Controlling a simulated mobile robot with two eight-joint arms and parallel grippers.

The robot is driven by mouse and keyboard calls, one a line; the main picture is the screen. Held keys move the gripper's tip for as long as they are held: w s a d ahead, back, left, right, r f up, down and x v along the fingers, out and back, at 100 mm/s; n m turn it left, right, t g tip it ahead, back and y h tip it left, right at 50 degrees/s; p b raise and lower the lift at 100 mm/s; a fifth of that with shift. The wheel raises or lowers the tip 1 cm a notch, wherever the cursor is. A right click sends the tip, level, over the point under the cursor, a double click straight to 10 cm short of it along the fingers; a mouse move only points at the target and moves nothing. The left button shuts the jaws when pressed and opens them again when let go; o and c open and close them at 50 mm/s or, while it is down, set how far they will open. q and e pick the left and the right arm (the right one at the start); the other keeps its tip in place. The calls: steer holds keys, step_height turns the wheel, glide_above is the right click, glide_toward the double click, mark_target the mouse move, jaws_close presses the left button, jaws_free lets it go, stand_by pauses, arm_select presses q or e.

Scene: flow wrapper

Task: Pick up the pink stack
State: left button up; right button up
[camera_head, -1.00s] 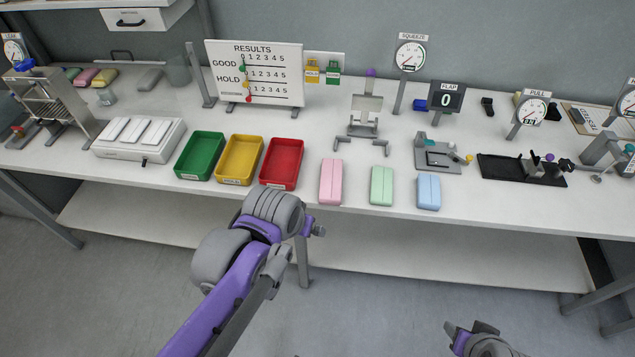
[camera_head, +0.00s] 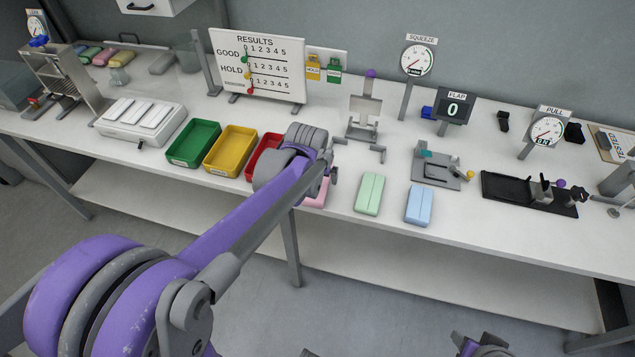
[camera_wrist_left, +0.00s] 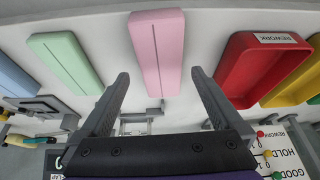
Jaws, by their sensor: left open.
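The pink stack (camera_head: 315,200) lies near the front edge of the bench. My left wrist covers most of it in the head view. In the left wrist view the whole pink stack (camera_wrist_left: 158,48) shows as a long block with a lengthwise seam. My left gripper (camera_wrist_left: 160,75) is open, with one finger on each side of the stack's lower part in that view. The fingers look apart from it; I cannot tell the height gap. Its jaws are mostly hidden in the head view. My right gripper (camera_head: 480,345) is at the bottom edge, partly cut off.
The red tray (camera_wrist_left: 238,75) is close beside the pink stack, with a yellow tray (camera_head: 230,150) and green tray (camera_head: 193,143) beyond. The green stack (camera_head: 369,194) and blue stack (camera_head: 419,205) lie to the right. A grey stand (camera_head: 362,130) is behind.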

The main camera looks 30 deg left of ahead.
mark_target(318, 180)
arm_select(q)
steer(key=x, duration=0.4)
steer(key=shift+w+a, duration=0.1)
steer(key=shift+a, duration=0.05)
steer(key=shift+r, duration=0.1)
